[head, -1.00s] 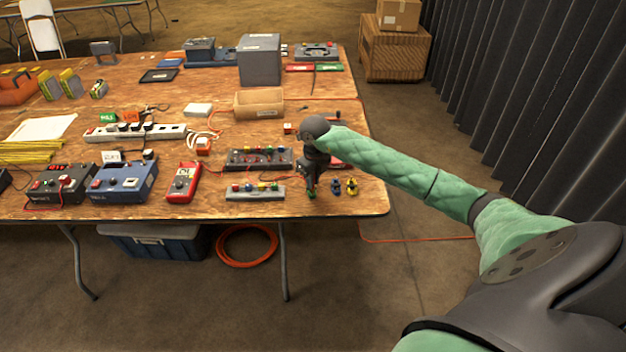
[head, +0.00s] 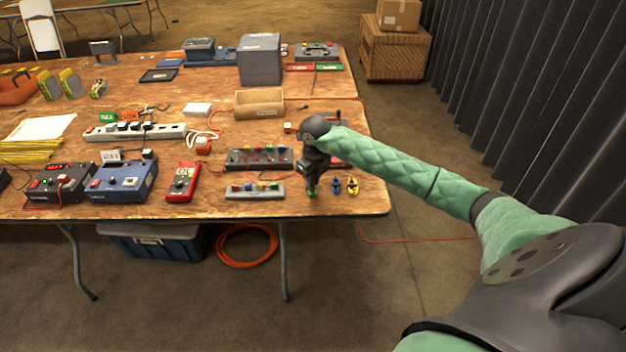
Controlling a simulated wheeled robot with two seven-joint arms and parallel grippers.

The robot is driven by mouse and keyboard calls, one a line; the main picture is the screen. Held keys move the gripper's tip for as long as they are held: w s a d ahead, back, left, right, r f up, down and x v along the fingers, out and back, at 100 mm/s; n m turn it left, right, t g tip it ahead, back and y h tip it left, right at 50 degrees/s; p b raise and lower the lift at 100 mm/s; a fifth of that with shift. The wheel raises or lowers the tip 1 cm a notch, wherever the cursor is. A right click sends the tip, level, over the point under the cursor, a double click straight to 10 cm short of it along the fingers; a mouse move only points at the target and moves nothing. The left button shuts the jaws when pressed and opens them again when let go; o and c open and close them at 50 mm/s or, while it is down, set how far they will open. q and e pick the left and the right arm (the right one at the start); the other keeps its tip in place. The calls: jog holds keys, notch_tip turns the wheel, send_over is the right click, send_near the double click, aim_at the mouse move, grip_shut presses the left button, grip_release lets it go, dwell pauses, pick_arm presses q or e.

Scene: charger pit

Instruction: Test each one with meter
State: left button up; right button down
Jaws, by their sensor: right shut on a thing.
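My right gripper (head: 311,187) points down at the right front of the table, shut on a small green clip (head: 312,193). The fingers hide part of the clip, and I cannot tell whether it touches the table. A blue clip (head: 336,186) and a yellow clip (head: 352,186) stand just to the right of it. The red meter (head: 182,182) lies on the table to the left. A grey strip with coloured pieces (head: 255,191) lies just left of the gripper, and a dark block with coloured terminals (head: 259,159) is behind it. My left gripper is not in view.
A blue box (head: 122,182) and a dark box (head: 60,185) stand left of the meter. A power strip (head: 135,132), an open cardboard tray (head: 259,104) and a grey box (head: 260,60) are farther back. The table's right front corner (head: 375,207) is bare.

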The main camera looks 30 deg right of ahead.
jog(key=shift+f+b, duration=0.7)
jog(key=shift+b, duration=0.1)
dwell(1.5)
jog(key=c, duration=1)
grip_release()
jog(key=shift+r, duration=0.2)
jog(key=shift+r+p, duration=1.25)
jog(key=shift+r, duration=2.35)
